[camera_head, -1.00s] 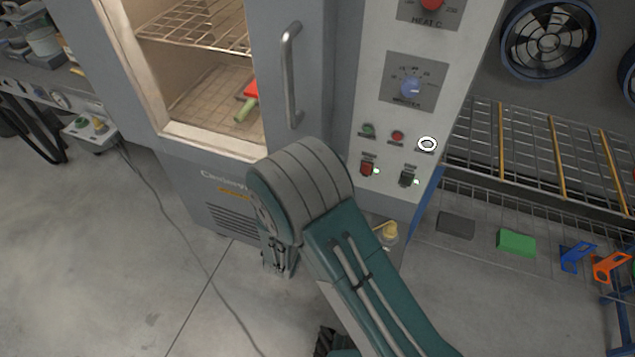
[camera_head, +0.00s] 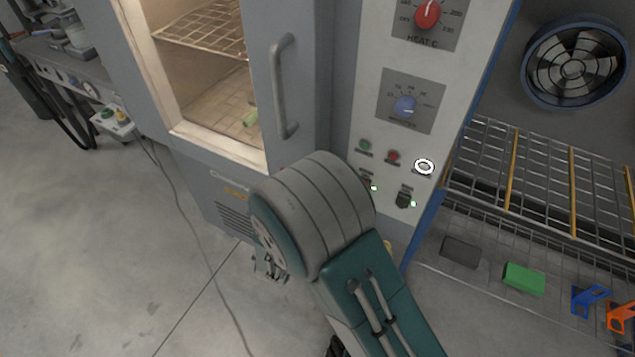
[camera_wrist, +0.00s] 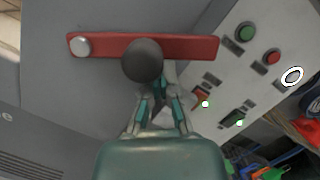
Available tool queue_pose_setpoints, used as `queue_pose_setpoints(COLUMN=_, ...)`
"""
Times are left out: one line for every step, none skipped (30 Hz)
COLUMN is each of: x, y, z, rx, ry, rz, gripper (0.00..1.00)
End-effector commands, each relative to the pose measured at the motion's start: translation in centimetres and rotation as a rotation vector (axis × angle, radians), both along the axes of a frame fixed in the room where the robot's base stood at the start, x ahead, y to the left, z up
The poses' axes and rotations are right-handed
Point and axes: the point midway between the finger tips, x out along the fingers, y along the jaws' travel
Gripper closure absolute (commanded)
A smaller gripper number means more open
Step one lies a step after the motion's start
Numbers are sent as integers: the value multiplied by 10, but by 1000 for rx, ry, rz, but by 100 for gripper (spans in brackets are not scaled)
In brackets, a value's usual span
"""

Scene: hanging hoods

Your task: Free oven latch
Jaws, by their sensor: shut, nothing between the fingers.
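The grey oven (camera_head: 225,186) has a window and a vertical metal handle (camera_head: 281,90) on its front. In the wrist view a red latch bar (camera_wrist: 195,46) lies roughly level across the grey front, with a silver pivot (camera_wrist: 80,46) at its left end and a dark round knob (camera_wrist: 143,60) near its middle. My gripper (camera_wrist: 162,88) is shut and empty just below the knob; I cannot tell whether it touches. In the head view the latch is hidden behind my arm, and only part of my gripper (camera_head: 268,266) shows.
A wire rack (camera_head: 540,185) stands at right, with a green block (camera_head: 524,279) below. A cable (camera_head: 185,210) crosses open floor at left.

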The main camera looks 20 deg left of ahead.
Motion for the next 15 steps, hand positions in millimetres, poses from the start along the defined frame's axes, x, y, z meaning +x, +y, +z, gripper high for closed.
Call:
queue_pose_setpoints(x=-3, y=1, z=4, rx=-70, ry=5, rz=4, gripper=100)
queue_pose_setpoints(x=-5, y=2, z=6, rx=-91, ry=7, rz=4, gripper=100)
queue_pose_setpoints(x=-6, y=2, z=7, rx=-120, ry=9, rz=4, gripper=100)
queue_pose_setpoints(x=-7, y=3, z=9, rx=-144, ry=11, rz=4, gripper=100)
queue_pose_setpoints(x=-7, y=3, z=11, rx=-167, ry=13, rz=4, gripper=100)
queue_pose_setpoints(x=-8, y=3, z=13, rx=-200, ry=15, rz=4, gripper=100)
queue_pose_setpoints(x=-8, y=3, z=16, rx=-228, ry=17, rz=4, gripper=100)
queue_pose_setpoints(x=-8, y=3, z=18, rx=-255, ry=20, rz=3, gripper=100)
queue_pose_setpoints(x=-8, y=4, z=20, rx=-293, ry=24, rz=3, gripper=100)
queue_pose_setpoints(x=-8, y=4, z=22, rx=-321, ry=25, rz=3, gripper=100)
queue_pose_setpoints(x=-8, y=5, z=24, rx=-349, ry=28, rz=3, gripper=100)
queue_pose_setpoints(x=-8, y=7, z=26, rx=-386, ry=31, rz=3, gripper=100)
queue_pose_setpoints(x=-8, y=8, z=28, rx=-414, ry=32, rz=4, gripper=100)
queue_pose_setpoints(x=-8, y=9, z=29, rx=-442, ry=35, rz=4, gripper=100)
queue_pose_setpoints(x=-8, y=11, z=31, rx=-477, ry=38, rz=4, gripper=100)
